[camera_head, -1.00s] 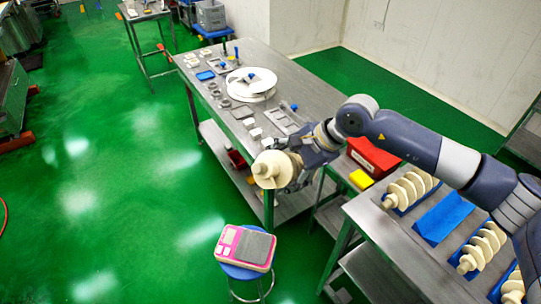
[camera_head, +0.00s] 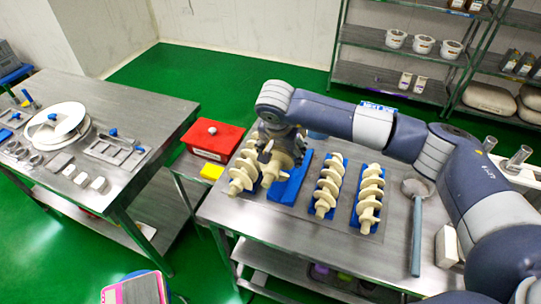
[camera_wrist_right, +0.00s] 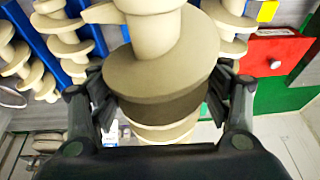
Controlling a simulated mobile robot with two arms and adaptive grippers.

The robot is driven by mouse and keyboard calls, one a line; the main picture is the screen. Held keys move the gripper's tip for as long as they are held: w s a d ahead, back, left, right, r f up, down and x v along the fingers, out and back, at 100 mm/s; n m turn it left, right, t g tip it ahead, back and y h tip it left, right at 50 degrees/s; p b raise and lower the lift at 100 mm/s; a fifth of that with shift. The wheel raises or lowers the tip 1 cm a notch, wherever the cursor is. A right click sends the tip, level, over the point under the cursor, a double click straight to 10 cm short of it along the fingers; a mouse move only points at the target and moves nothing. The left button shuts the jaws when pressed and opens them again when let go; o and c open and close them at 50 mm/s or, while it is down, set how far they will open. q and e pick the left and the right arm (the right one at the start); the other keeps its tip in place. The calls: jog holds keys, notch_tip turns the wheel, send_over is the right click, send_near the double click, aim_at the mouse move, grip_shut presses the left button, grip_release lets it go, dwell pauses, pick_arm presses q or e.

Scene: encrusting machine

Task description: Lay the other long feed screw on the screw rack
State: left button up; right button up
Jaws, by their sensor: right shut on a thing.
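My right gripper (camera_head: 281,150) is shut on a cream long feed screw (camera_head: 268,172) and holds it over the screw rack on the metal table. In the right wrist view the held screw (camera_wrist_right: 150,62) fills the middle between the fingers. The rack has blue cradles; one blue cradle (camera_head: 292,188) shows bare, partly behind the gripper and held screw. A screw (camera_head: 241,177) lies to its left and two more screws (camera_head: 328,187) (camera_head: 369,198) lie to its right. Whether the held screw touches the cradle cannot be told. My left gripper is not in view.
A red box (camera_head: 212,141) and a yellow block (camera_head: 212,172) stand left of the rack. A long-handled strainer (camera_head: 416,230) lies to its right, near a pale block (camera_head: 447,246). Another table (camera_head: 150,110) with machine parts stands at the left; shelves (camera_head: 400,60) stand behind.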

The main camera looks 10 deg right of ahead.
jog(key=shift+w+d+r+h, duration=0.1)
jog(key=shift+d+h, duration=0.2)
jog(key=shift+d, duration=0.65)
jog(key=shift+f+b, duration=0.4)
jog(key=shift+f, duration=0.25)
notch_tip(320, 180, down, 3)
jog(key=shift+f+b, duration=0.2)
jog(key=shift+b, duration=0.55)
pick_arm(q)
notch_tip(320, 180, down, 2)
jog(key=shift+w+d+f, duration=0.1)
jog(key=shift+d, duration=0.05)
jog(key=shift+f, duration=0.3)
pick_arm(e)
jog(key=shift+r, duration=0.1)
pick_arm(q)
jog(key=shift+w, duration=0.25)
